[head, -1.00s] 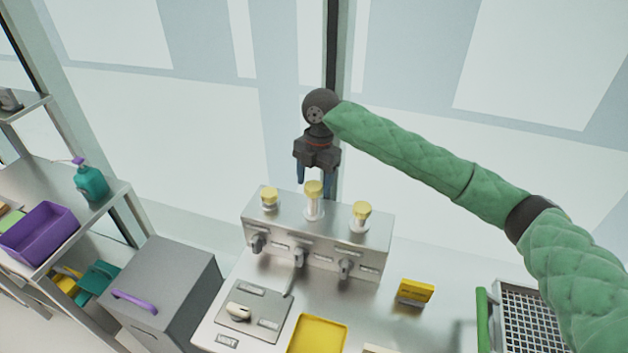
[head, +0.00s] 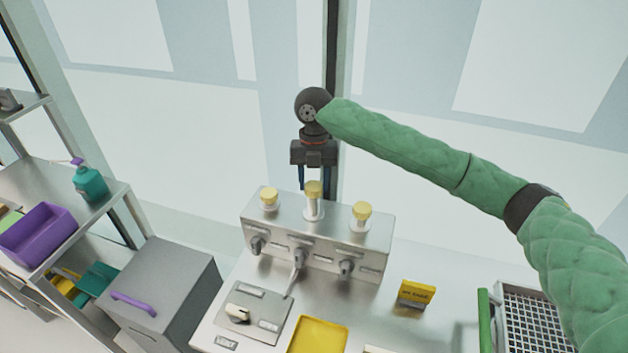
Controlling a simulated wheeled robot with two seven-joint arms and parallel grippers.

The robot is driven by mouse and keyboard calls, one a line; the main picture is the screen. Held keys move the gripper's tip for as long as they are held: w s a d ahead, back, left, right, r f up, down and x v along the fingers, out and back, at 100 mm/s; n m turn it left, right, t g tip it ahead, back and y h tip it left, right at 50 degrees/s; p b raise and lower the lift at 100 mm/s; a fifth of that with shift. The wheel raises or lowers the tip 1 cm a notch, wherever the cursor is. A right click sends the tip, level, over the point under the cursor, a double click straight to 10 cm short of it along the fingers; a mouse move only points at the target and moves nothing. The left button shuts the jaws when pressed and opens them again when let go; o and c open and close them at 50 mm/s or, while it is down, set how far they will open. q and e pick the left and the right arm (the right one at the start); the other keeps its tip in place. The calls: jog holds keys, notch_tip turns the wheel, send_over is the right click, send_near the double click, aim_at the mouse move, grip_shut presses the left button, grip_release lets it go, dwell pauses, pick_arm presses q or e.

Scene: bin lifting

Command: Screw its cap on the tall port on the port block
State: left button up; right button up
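The port block (head: 330,236) is a metal box on the bench with three ports on top. The tall port (head: 313,208) is the middle one, and a yellow cap (head: 313,188) sits on its top. Whether the cap is screwed tight cannot be told. The left port's cap (head: 268,196) and the right port's cap (head: 361,210) are yellow too. My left gripper is not in view.
A yellow tray (head: 318,338), a panel with a knob (head: 238,313) and a yellow sign (head: 416,294) are on the bench in front of the block. A green-handled wire basket (head: 530,318) stands at the right. A grey box with a purple handle (head: 160,290) stands left.

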jog(key=shift+c, duration=1.1)
jog(key=shift+r+m+p, duration=0.2)
jog(key=shift+m+p, duration=0.5)
jog(key=shift+p, duration=0.2)
jog(key=shift+f+m+b, duration=0.3)
jog(key=shift+m+b, duration=0.05)
jog(key=shift+m, duration=0.25)
jog(key=m+y, duration=0.1)
jog(key=m, duration=0.3)
jog(key=shift+m, duration=0.4)
jog(key=m+t, duration=0.1)
jog(key=m, duration=0.4)
jog(key=shift+d+r+y, duration=0.1)
jog(key=shift+y, duration=0.2)
jog(key=o, duration=0.9)
jog(key=shift+w, duration=0.1)
jog(key=shift+c, duration=0.2)
